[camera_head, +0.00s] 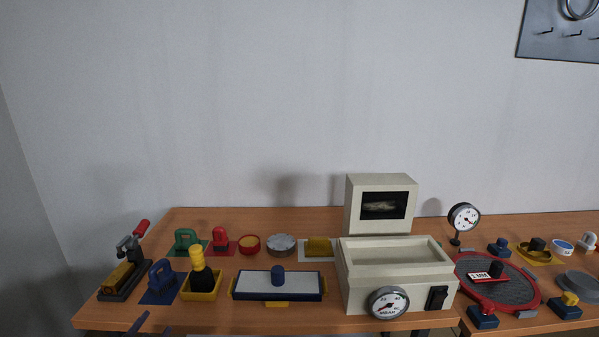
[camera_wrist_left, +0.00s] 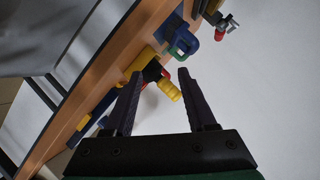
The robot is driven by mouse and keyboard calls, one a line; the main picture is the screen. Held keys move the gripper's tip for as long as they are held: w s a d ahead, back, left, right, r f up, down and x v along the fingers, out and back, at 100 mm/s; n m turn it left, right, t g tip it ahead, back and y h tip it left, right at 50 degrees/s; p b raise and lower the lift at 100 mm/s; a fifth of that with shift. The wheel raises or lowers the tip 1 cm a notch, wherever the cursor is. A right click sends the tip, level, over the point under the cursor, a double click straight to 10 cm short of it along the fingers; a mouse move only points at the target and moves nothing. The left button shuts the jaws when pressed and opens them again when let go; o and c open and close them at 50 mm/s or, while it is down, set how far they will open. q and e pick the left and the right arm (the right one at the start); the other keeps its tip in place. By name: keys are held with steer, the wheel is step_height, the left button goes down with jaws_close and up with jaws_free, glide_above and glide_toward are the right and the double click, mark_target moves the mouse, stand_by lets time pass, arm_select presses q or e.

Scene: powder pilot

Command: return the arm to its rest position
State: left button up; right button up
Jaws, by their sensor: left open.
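My left gripper (camera_head: 150,325) just enters the bottom edge of the head view, at the front left of the table (camera_head: 375,325), with only dark finger parts showing. In the left wrist view my left gripper (camera_wrist_left: 159,72) is open, its two dark fingers spread apart with nothing held between them. Beyond the fingers the wrist view shows the yellow-handled brush (camera_wrist_left: 167,89) and the blue and green handled pieces at a slant. The gripper appears apart from all of them. My right gripper is in neither view.
The yellow tray (camera_head: 203,292) with the brush, the blue handled block (camera_head: 161,277) and the toggle clamp (camera_head: 126,268) stand near the left front. A white-topped blue tray (camera_head: 300,284) and a cream vacuum box (camera_head: 400,285) stand to the right.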

arm_select(q)
steer(key=s+d+f+n+g+h, duration=0.2)
steer(key=s+d+f+g, duration=0.25)
steer(key=s+f, duration=0.35)
steer(key=s+d+f+n+g+h, duration=0.1)
steer(key=s+d+f+n+g, duration=0.15)
steer(key=s+f+g, duration=0.45)
steer(key=s+f, duration=0.3)
steer(key=f, duration=1)
steer(key=s+f, duration=0.2)
steer(key=f, duration=1)
steer(key=s+a+f, duration=0.3)
steer(key=s+f, duration=0.9)
steer(key=s, duration=0.3)
steer(key=shift+s+f, duration=0.15)
steer(key=shift+s, duration=0.05)
